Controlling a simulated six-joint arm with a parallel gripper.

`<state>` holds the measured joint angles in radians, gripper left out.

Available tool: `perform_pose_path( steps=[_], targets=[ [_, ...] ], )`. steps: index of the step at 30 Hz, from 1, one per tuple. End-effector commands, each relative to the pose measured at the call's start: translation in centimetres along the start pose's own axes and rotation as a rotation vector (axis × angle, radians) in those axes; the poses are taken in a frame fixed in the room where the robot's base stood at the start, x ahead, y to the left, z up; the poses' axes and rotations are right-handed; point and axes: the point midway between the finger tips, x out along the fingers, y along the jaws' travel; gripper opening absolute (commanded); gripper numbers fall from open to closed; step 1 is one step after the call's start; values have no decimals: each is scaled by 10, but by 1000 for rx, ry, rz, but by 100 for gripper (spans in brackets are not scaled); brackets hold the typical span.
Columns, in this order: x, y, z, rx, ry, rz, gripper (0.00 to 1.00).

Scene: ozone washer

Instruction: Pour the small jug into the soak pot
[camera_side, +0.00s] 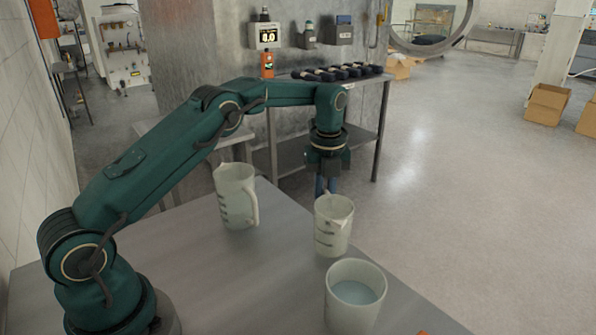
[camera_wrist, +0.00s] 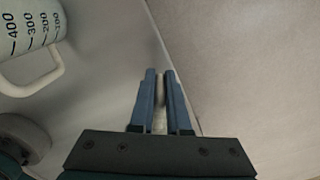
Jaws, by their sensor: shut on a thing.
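The small jug (camera_side: 331,228), pale with dark marks, is close to upright near the table's right edge, between my gripper and the soak pot. The soak pot (camera_side: 342,310), a pale round vessel with bluish liquid inside, is at the table's near right. My gripper (camera_side: 325,190) points down behind the small jug's rim, which partly hides its blue fingers. In the wrist view the fingers (camera_wrist: 160,98) are nearly together with a thin pale strip between them. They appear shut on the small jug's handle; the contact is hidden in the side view.
A larger marked jug (camera_side: 236,196) stands farther back left on the table (camera_side: 205,270); a marked jug with a handle (camera_wrist: 28,35) shows at the wrist view's upper left. An orange item (camera_side: 424,333) is cut off at the bottom. Open floor lies right of the table.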

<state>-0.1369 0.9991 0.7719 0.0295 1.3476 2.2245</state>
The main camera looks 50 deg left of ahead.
Motion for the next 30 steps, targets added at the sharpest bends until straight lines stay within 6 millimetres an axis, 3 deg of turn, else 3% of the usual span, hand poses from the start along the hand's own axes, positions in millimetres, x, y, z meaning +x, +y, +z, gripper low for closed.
perform_pose_path(
  steps=[8, 18, 30],
  targets=[
    [2, 0, 2, 1, 36, -2, 0],
    [-34, -1, 4, 1, 36, -4, 0],
    [-52, 3, 2, -67, 37, 0, 0]
  ],
)
